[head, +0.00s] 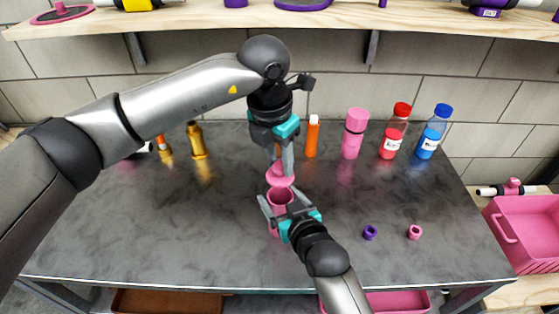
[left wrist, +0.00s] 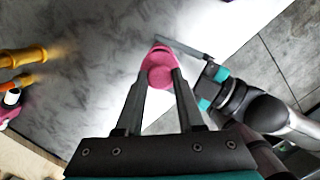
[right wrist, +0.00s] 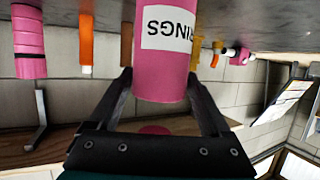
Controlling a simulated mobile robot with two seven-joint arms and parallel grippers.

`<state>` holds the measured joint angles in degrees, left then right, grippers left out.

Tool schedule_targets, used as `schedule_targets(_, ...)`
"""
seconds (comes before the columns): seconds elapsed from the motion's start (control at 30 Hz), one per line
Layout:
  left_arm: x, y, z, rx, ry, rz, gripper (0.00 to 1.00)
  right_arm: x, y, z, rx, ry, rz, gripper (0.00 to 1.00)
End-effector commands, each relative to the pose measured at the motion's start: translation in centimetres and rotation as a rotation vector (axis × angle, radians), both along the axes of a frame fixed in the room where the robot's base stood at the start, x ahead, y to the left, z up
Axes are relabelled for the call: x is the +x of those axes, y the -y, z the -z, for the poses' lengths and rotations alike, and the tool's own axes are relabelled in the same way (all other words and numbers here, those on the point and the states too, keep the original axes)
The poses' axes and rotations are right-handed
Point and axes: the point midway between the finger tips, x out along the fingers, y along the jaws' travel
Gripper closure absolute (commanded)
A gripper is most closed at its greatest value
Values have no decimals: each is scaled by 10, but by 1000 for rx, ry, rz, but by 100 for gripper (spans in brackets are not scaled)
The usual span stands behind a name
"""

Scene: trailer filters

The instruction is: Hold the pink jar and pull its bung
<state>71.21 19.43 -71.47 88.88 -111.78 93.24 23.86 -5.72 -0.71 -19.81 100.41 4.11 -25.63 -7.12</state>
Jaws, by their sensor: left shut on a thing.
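The pink jar (head: 279,197) stands at the middle front of the dark table, its open mouth showing. The right wrist view shows its white upside-down label (right wrist: 168,27). My left gripper (head: 282,166) is shut on the pink bung (head: 280,178), just above the mouth. The bung also shows between the fingertips in the left wrist view (left wrist: 160,72). In the right wrist view, a gap separates the jar from a pink round piece, partly hidden by my gripper. My right gripper (right wrist: 163,78) has one finger on each side of the jar; whether they press on it is unclear.
A pink bottle (head: 355,133), red-capped bottle (head: 394,132), blue-capped bottle (head: 433,132) and orange tube (head: 312,137) stand at the back. A purple ring (head: 370,232) and pink ring (head: 415,232) lie at the front right. A pink crate (head: 530,232) is beyond the table's right edge.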

Motion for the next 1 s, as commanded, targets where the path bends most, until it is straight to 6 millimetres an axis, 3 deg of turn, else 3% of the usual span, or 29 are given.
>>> schedule_targets(0.13, 0, 0, 0, 0, 0, 0, 100, 0, 0, 0, 0, 1, 0, 0)
schedule_targets(0.53, 0, 0, -3, 0, 0, 0, 100, -8, 4, -4, -1, 1, 1, 0)
schedule_targets(1.0, 0, 0, -20, 0, 0, 0, 100, -79, 32, -32, -1, -1, 0, 0)
